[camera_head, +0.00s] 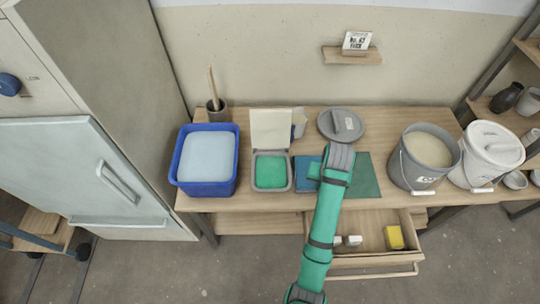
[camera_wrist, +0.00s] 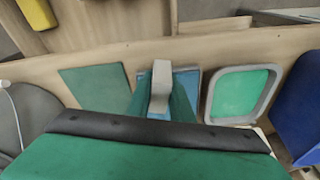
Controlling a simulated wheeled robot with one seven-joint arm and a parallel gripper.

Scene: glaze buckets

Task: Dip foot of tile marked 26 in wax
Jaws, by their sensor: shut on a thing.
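My gripper (camera_wrist: 160,100) is shut on a pale grey block, the tile (camera_wrist: 161,76), over a blue board (camera_wrist: 186,82) on the table. I cannot tell whether the tile touches the board, and no number shows on it. In the head view my arm hides the tile, and the blue board (camera_head: 303,184) is partly covered. A grey square pan of green wax (camera_head: 271,172) stands open just left of the board, its pale lid raised behind it. The pan (camera_wrist: 240,94) is to the right of my gripper in the wrist view.
A blue tub (camera_head: 207,188) of pale liquid stands at the left. A green mat (camera_head: 366,174) lies right of my gripper, then a grey bucket (camera_head: 412,177) and a lidded white bucket (camera_head: 490,150). The drawer (camera_head: 372,235) below is open, holding a yellow block (camera_head: 394,237) and white pieces.

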